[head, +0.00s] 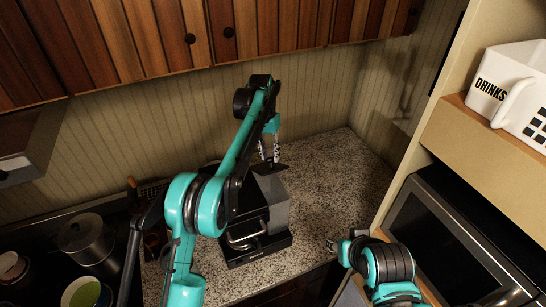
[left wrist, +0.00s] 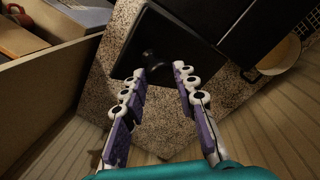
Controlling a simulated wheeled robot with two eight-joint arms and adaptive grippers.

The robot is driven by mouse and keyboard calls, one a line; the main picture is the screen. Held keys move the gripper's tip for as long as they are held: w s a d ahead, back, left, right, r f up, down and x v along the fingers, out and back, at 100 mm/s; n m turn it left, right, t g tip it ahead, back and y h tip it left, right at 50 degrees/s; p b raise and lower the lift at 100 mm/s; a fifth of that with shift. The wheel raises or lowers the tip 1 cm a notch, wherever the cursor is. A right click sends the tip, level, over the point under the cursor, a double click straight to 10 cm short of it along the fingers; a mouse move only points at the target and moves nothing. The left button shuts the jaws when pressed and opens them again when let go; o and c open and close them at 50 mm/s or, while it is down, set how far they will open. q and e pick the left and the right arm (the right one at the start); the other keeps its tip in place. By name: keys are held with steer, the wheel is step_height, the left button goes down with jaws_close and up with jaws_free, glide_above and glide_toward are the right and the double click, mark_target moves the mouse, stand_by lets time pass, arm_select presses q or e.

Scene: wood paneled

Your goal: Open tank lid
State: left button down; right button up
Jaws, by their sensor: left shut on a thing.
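The tank is the grey box-shaped part (head: 275,197) of a black coffee machine (head: 258,255) on the counter. Its dark lid (head: 269,169) is at the top, right under my left gripper (head: 269,157). In the left wrist view the lid appears as a dark square panel (left wrist: 185,38), with a small dark knob-like part between the fingertips. My left gripper also shows there (left wrist: 160,72), its purple-and-white fingers pointing at the lid and shut on it, though spread apart. How far the lid is raised is hard to tell. My right gripper (head: 332,244) is low at the counter's front edge, small and unclear.
Wooden upper cabinets (head: 160,35) hang above. A dark microwave (head: 450,250) and a shelf with a white "DRINKS" container (head: 510,95) stand at right. Pots (head: 85,240) and a green bowl (head: 82,292) are at left. The speckled counter (head: 335,185) right of the machine is clear.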

arm_select(q)
steer(key=shift+w+a+r+p, duration=0.1)
steer(key=shift+w+a+p, duration=0.4)
steer(key=shift+w, duration=0.15)
arm_select(e)
steer(key=shift+r, duration=0.6)
arm_select(q)
steer(key=c, duration=1.6)
jaws_free()
steer(key=o, duration=0.4)
steer(key=shift+w+a+f+g, duration=0.25)
steer(key=shift+w+f+g, duration=0.05)
steer(key=shift+w, duration=0.15)
steer(key=shift+s+d+r, duration=0.15)
steer(key=shift+s+d, duration=0.05)
steer(key=shift+d, duration=0.05)
arm_select(e)
steer(key=shift+w+a, duration=0.15)
steer(key=shift+w, duration=0.2)
steer(key=shift+a, duration=0.1)
